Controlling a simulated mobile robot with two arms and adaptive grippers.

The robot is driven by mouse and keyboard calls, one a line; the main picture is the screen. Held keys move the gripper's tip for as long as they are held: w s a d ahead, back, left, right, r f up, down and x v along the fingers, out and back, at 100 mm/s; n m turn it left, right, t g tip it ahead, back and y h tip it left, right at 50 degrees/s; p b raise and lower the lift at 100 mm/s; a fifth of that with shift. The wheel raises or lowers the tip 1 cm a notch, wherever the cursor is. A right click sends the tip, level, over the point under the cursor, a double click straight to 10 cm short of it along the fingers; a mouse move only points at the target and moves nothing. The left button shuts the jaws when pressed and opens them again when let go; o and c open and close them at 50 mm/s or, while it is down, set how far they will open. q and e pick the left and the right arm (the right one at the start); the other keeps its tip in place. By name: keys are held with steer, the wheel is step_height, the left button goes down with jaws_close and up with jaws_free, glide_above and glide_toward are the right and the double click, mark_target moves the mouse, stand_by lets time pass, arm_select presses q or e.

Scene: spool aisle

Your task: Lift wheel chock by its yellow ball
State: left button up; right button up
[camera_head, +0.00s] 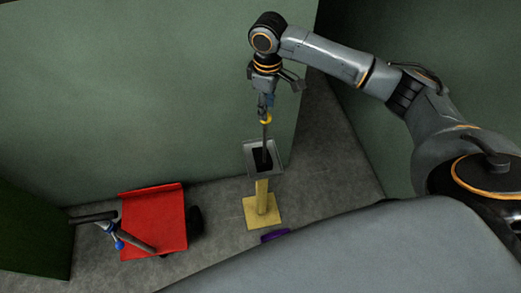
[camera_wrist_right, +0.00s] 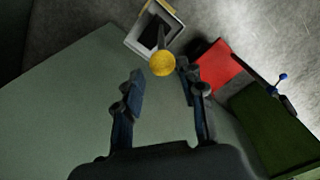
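The wheel chock (camera_head: 262,159) is a dark block in a grey open-topped tray (camera_head: 250,158) on a yellow post. A dark rod rises from it to a yellow ball (camera_head: 266,119). My right gripper (camera_head: 266,106) points down just above the ball. In the right wrist view my right gripper (camera_wrist_right: 160,75) is open, with a finger on either side. The yellow ball (camera_wrist_right: 162,63) lies near the fingertips between them, with visible room on both sides; I cannot tell its exact depth. The ball hides part of the rod. My left gripper is not in view.
A dark green block (camera_head: 35,235) is farther left. A purple item (camera_head: 275,236) lies near the post. Green walls stand close behind and right.

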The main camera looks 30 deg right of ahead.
mark_target(265, 130)
steer(key=f, duration=0.5)
steer(key=shift+s+f+p, duration=0.15)
steer(key=shift+s+p, duration=0.1)
steer(key=shift+p, duration=0.05)
steer(key=shift+w+f, duration=0.1)
steer(key=shift+f, duration=0.15)
step_height(265, 130, down, 5)
steer(key=shift+a+f+p, duration=0.1)
steer(key=shift+p, duration=0.7)
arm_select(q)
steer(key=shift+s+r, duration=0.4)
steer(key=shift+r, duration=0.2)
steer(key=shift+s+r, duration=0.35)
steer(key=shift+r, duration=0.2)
arm_select(e)
jaws_close()
steer(key=shift+w, duration=0.1)
